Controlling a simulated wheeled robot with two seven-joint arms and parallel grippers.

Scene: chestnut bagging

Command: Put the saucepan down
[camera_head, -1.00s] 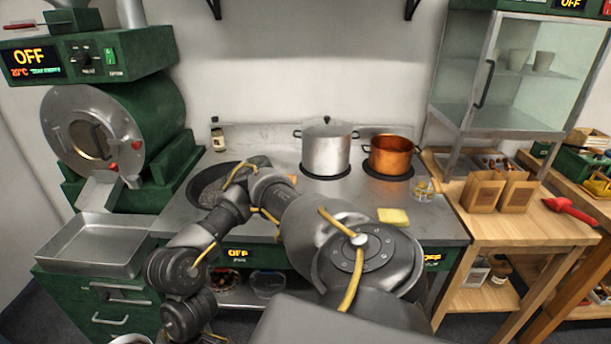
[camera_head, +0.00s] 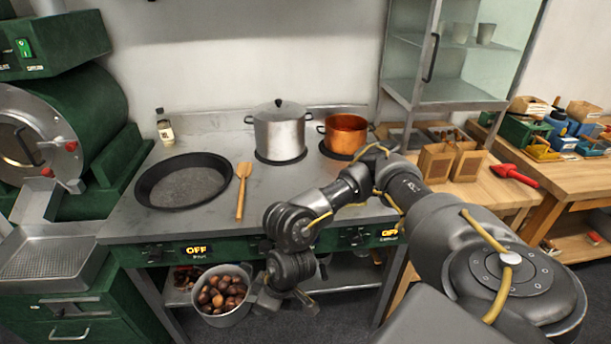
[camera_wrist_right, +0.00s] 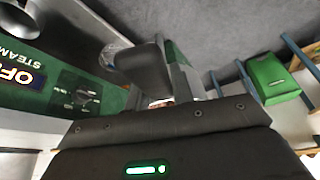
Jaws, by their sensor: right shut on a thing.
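The steel saucepan (camera_head: 222,315) is full of brown chestnuts (camera_head: 220,292) and is held roughly upright in front of the stove, below the worktop edge. My right gripper (camera_head: 262,299) is at the saucepan's right side, shut on it; the handle is mostly hidden by the gripper. In the right wrist view, dark gripper parts (camera_wrist_right: 150,75) fill the middle, and the saucepan cannot be made out clearly. My left gripper is out of view.
The worktop holds a black roasting pan (camera_head: 183,183), wooden spatula (camera_head: 243,190), lidded steel pot (camera_head: 280,135), copper pot (camera_head: 343,135) and bottle (camera_head: 164,127). A perforated tray (camera_head: 62,262) stands left. Paper bags (camera_head: 436,162) stand on the right table.

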